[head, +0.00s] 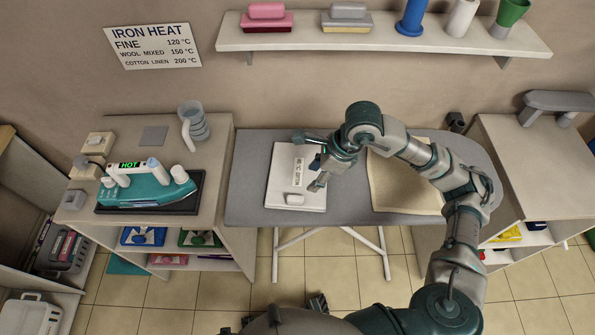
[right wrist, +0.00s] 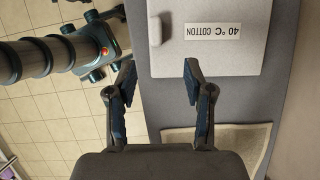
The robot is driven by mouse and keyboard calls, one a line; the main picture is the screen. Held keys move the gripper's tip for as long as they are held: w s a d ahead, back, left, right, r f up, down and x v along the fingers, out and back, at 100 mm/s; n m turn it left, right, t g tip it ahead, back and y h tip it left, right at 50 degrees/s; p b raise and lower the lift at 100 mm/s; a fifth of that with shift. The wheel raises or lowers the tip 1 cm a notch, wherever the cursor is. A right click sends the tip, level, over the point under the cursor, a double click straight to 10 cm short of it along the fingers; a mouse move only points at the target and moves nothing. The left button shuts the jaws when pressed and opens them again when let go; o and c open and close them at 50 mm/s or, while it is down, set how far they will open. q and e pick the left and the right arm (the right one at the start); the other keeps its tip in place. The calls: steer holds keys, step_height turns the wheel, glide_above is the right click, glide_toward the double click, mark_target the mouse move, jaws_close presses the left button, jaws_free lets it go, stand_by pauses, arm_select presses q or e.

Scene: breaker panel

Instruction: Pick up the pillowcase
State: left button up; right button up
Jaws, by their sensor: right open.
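A white, flat, square piece, apparently the folded pillowcase (head: 283,178), lies on the left part of the grey ironing board (head: 250,205). It bears a label reading 40 °C COTTON (right wrist: 212,31) and a small white block (head: 295,199) near its front edge. My right gripper (head: 311,160) is open and empty above it, covering part of it in the head view. In the right wrist view its fingers (right wrist: 158,74) are spread near the pillowcase's (right wrist: 220,62) edge, with nothing between them. My left gripper is not in view.
A beige cloth (head: 405,190) lies on the board's right part. A teal iron (head: 150,187) showing HOT rests on a dark pad on the left cabinet, near a grey jug (head: 195,122). A shelf (head: 380,42) with brushes and cups hangs above. A wall sign (head: 152,46) lists iron heats.

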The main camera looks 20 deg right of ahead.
mark_target(296, 197)
steer(key=x, duration=0.7)
steer(key=shift+w+a, duration=0.1)
steer(key=shift+w, duration=0.05)
steer(key=x, duration=0.4)
steer(key=shift+s+a+f, duration=0.35)
steer(key=shift+a, duration=0.05)
steer(key=shift+w+a+f, duration=0.1)
steer(key=shift+a+f, duration=0.1)
steer(key=shift+f, duration=0.2)
jaws_close()
